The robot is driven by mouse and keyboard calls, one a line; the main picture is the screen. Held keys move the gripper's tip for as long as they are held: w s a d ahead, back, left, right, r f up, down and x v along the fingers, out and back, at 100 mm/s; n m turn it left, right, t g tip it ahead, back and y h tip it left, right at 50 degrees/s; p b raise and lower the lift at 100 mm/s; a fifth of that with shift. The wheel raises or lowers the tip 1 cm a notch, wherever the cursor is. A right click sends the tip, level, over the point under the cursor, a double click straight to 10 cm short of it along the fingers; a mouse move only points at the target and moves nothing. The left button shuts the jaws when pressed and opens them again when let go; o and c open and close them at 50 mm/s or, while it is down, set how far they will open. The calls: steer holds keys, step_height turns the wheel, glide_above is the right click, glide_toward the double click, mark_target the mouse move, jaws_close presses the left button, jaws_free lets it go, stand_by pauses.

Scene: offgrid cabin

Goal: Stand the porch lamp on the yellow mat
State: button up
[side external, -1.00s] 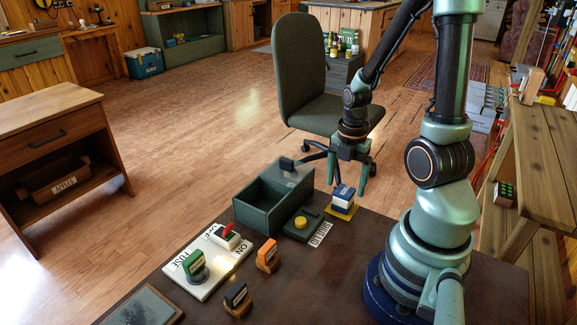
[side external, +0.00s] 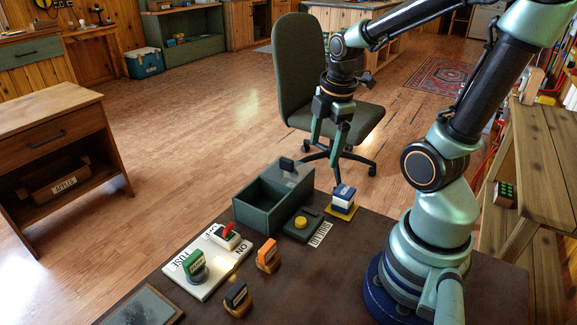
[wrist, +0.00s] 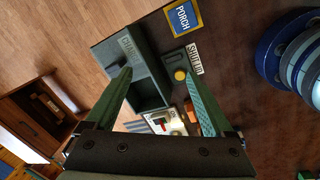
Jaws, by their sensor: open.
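The porch lamp (side external: 343,194), a small blue and white block, stands upright on the yellow mat (side external: 342,213) at the far end of the dark bench. In the wrist view its blue top reads PORCH (wrist: 182,17), with the mat's yellow edge (wrist: 199,33) around it. My gripper (side external: 322,162) is open and empty, above and a little left of the lamp, clear of it. In the wrist view the spread fingers (wrist: 157,60) have nothing between them.
A dark green box (side external: 262,211) stands left of the mat, beside a pad with a yellow button (side external: 300,222). A white fuse board (side external: 208,262) carries a green block and a red switch.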

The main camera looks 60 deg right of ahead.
steer(key=w+a+r+m+t, duration=0.3)
steer(key=a+r+m, duration=0.4)
steer(key=a+m, duration=0.4)
steer(key=shift+a+r+m+t+y, duration=0.2)
steer(key=shift+r+m+t+y, duration=0.2)
